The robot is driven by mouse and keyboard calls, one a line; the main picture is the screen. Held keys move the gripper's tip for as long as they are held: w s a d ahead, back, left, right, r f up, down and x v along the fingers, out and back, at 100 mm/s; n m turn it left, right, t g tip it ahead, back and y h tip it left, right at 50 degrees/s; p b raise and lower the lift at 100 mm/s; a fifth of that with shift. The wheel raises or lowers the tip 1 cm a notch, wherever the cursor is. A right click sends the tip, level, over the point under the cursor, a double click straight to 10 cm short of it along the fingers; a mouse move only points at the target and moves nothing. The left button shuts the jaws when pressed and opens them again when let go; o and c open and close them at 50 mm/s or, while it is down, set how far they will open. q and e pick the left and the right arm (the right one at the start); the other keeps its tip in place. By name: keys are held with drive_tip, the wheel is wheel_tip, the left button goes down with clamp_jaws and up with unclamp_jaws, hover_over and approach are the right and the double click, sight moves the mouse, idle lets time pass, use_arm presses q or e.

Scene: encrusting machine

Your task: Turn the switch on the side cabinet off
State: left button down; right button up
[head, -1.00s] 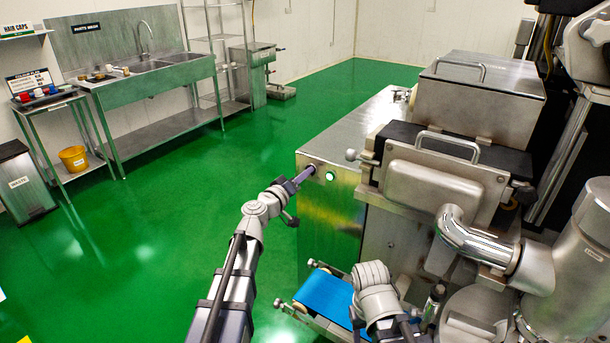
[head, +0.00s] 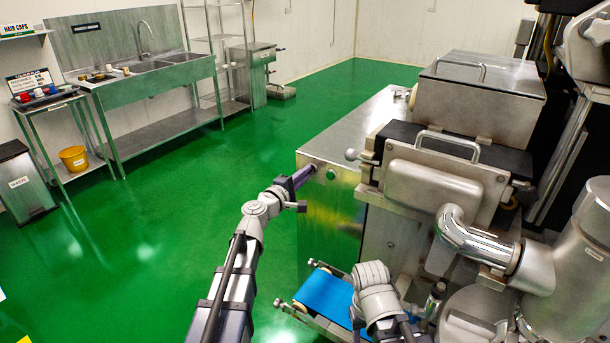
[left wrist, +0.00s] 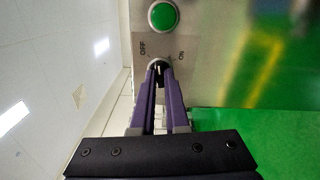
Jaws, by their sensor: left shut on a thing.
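The side cabinet (head: 328,215) is a steel box beside the machine. Its switch (left wrist: 158,65) sits on the end panel below a round green lamp (left wrist: 162,15), between the labels OFF and ON. The lamp also shows in the head view (head: 331,175) and looks unlit. My left gripper (head: 311,169) reaches the panel; in the left wrist view its purple fingers (left wrist: 158,74) are shut on the switch knob and hide most of it. The knob's exact angle is hard to tell. My right gripper is not visible; only part of that arm shows.
A blue conveyor belt (head: 325,295) lies below the cabinet, near my right arm. The steel machine with a handled cover (head: 435,185) stands right of the switch. Green floor (head: 180,215) is clear to the left, with a sink bench (head: 150,85) by the wall.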

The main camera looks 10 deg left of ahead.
use_arm(q)
drive_tip(key=n, duration=0.5)
drive_tip(key=shift+n, duration=0.7)
drive_tip(key=c, duration=0.9)
unclamp_jaws()
drive_tip(key=shift+s, duration=0.15)
drive_tip(key=v, duration=0.7)
drive_tip(key=shift+s+a, duration=0.1)
drive_tip(key=shift+s, duration=0.15)
